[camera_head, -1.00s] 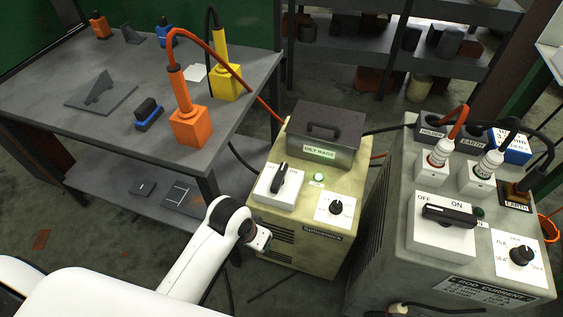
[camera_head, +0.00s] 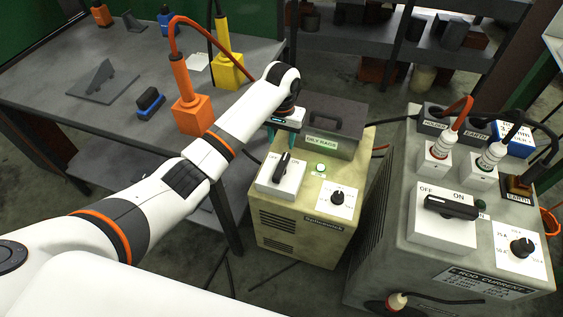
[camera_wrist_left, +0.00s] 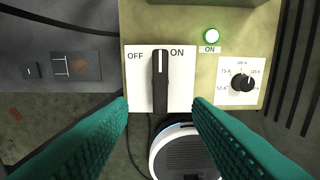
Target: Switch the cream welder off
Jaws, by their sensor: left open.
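The cream welder (camera_head: 300,235) stands on the floor right of the bench. Its switch has a black handle (camera_wrist_left: 160,80) on a white plate (camera_head: 294,184) marked OFF and ON. In the left wrist view the handle stands upright, its white mark at the top between the two words. A green lamp (camera_wrist_left: 211,37) beside it is lit above an ON label. My left gripper (camera_wrist_left: 160,105) is open and empty above the switch, a teal finger on either side of the handle's lower end, apparently not touching. In the head view the gripper is partly hidden by its wrist. My right gripper is out of view.
An oily rags box (camera_head: 332,127) sits on the welder's back. A small dial (camera_head: 338,197) is right of the switch. A larger welder (camera_head: 390,245) with cables stands to the right. Orange (camera_head: 190,112) and yellow (camera_head: 229,72) blocks with handles stand on the bench (camera_head: 105,123).

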